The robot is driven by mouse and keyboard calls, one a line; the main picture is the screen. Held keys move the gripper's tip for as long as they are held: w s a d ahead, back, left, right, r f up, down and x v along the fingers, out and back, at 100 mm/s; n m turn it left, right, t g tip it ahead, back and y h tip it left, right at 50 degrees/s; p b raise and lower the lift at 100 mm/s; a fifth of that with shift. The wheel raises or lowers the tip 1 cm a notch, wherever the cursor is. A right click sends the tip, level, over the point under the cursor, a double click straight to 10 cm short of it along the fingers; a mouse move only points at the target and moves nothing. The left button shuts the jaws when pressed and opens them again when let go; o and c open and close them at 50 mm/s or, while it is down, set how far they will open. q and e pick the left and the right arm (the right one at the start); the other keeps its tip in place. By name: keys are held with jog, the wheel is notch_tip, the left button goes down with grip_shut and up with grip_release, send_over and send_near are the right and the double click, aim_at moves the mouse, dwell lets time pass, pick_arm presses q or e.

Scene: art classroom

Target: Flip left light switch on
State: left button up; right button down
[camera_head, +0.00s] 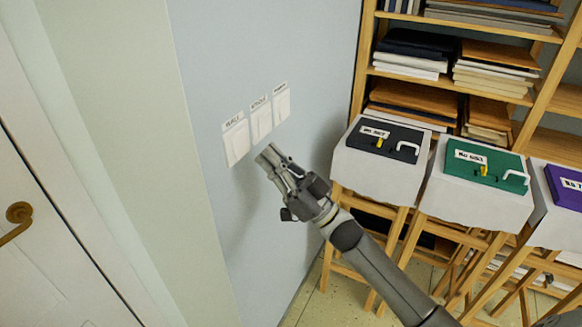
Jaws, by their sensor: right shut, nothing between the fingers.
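Three white light switches with small labels above them sit in a row on the pale blue wall. The left light switch (237,143) is the lowest in the picture. The middle switch (261,122) and the right switch (282,105) are beside it, up and to the right. The labels are too small to read surely, and I cannot tell the rocker positions. My right gripper (268,157) is shut and empty. Its tip points at the wall, just right of and slightly below the left switch, seemingly apart from it. My left gripper is not in view.
A door with a brass handle (18,214) is at the left, beside a wall corner. To the right stand wooden stools with a black case (388,139), a green case (485,176) and a purple case (566,187). A wooden shelf (460,75) with stacked books is behind.

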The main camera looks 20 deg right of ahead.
aim_at(241, 144)
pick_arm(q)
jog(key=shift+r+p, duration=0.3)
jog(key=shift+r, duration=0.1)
pick_arm(e)
jog(key=shift+w+a+f, duration=0.15)
jog(key=shift+w+a, duration=0.3)
jog(key=shift+w, duration=0.15)
jog(key=shift+w+a+f, duration=0.15)
jog(key=shift+w+a, duration=0.3)
jog(key=shift+w, duration=0.1)
